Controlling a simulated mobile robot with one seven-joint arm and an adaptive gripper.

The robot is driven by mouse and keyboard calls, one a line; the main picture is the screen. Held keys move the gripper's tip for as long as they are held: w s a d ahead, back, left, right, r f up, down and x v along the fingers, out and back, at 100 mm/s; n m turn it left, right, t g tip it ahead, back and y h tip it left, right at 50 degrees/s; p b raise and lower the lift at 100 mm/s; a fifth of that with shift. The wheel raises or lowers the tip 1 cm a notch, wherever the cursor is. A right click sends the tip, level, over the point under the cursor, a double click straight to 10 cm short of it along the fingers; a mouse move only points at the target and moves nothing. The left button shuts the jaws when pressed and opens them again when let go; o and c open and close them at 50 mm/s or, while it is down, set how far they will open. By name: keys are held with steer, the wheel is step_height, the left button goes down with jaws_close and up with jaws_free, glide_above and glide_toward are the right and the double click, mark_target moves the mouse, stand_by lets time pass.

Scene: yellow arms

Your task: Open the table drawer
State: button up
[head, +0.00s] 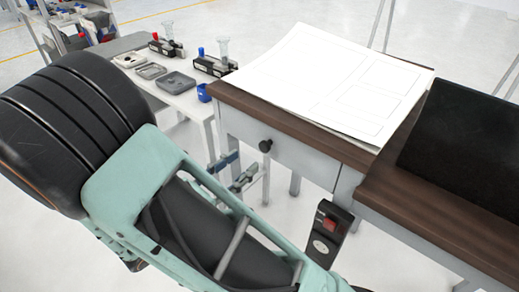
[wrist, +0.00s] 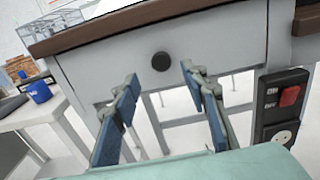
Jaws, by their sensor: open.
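The table drawer (head: 285,150) has a light grey front below a brown table top, with a round black knob (head: 265,146) on it. The drawer front (wrist: 215,65) also fills the upper middle of the wrist view, with the knob (wrist: 161,61) near its centre. The drawer looks closed. My gripper (wrist: 158,85) is open, with its blue-padded fingers apart and nothing between them. In the wrist view the knob appears just above and between the fingertips. In the head view my gripper (head: 236,172) is left of and below the knob, apart from it.
A black switch box with a red button (head: 326,220) hangs below the table, right of the drawer. White sheets (head: 330,80) and a black mat (head: 465,140) lie on the table top. A white side table with trays and a blue cup (head: 204,92) stands behind, at left.

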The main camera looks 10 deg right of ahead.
mark_target(263, 147)
steer(key=x, duration=0.7)
jaws_close()
